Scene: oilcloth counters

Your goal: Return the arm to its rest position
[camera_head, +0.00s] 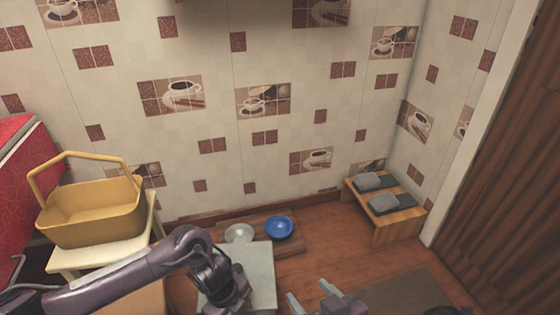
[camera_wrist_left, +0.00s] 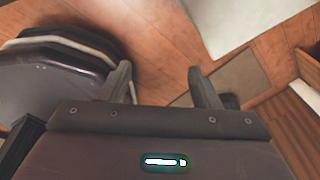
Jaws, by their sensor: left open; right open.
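My left arm comes in from the left in the head view and bends down in front of a small pale table; its fingertips do not show there. In the left wrist view my left gripper (camera_wrist_left: 161,84) has its two fingers spread apart with nothing between them, above the wooden floor. My right gripper (camera_head: 311,294) is at the bottom of the head view, right of the pale table. Its fingers are apart and I see nothing between them.
A yellow basket (camera_head: 95,212) stands on a cream stand at the left. A small pale table (camera_head: 262,268) is near my left arm. A white bowl (camera_head: 239,233) and a blue bowl (camera_head: 279,228) are behind it. A mat (camera_head: 395,295) lies on the floor.

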